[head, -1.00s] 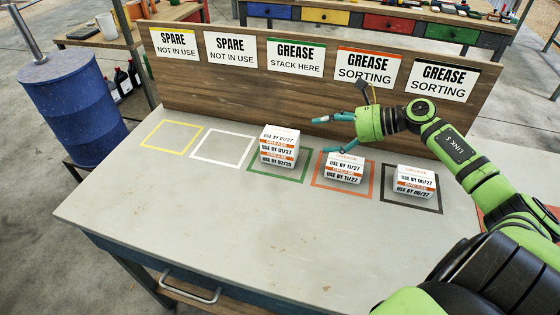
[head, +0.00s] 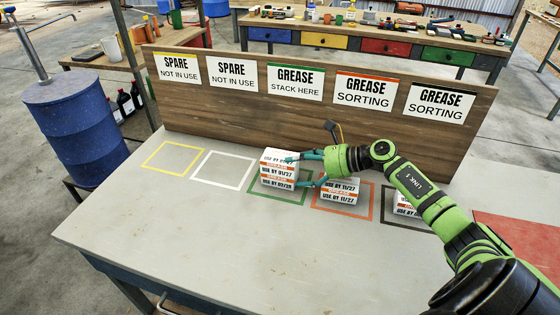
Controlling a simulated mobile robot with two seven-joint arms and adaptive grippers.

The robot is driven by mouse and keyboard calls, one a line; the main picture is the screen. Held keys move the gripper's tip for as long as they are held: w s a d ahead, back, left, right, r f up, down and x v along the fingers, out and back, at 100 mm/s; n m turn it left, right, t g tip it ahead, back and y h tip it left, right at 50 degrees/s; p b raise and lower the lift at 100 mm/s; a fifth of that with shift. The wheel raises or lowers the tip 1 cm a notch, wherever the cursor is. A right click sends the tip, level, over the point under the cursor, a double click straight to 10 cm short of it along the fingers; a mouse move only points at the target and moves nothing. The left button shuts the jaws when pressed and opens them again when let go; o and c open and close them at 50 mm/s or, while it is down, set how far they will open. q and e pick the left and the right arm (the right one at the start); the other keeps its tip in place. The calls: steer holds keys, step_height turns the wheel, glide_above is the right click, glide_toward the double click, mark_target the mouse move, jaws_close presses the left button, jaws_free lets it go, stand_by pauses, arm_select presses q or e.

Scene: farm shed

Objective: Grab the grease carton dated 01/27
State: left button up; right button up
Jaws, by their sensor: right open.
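A stack of white-and-orange grease cartons (head: 277,168) stands in the green square under the "GREASE STACK HERE" sign. Its labels are small; a middle one seems to read 01/27 and the lowest starts with 02, while the top one is partly covered. My right gripper (head: 298,172) is open at the stack's right side. One teal finger reaches over the top carton's far part, the other lies near its front right edge; whether they touch cannot be told. Cartons marked 11/27 (head: 340,191) stand in the orange square. My left gripper is not in view.
Cartons (head: 404,204) in the black square are partly hidden by my right arm. The yellow square (head: 173,157) and white square (head: 222,171) are empty. A wooden sign board (head: 330,110) stands behind. The table's front is clear.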

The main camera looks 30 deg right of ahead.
steer(key=shift+f, duration=0.25)
steer(key=c, duration=1.3)
steer(key=shift+c, duration=0.2)
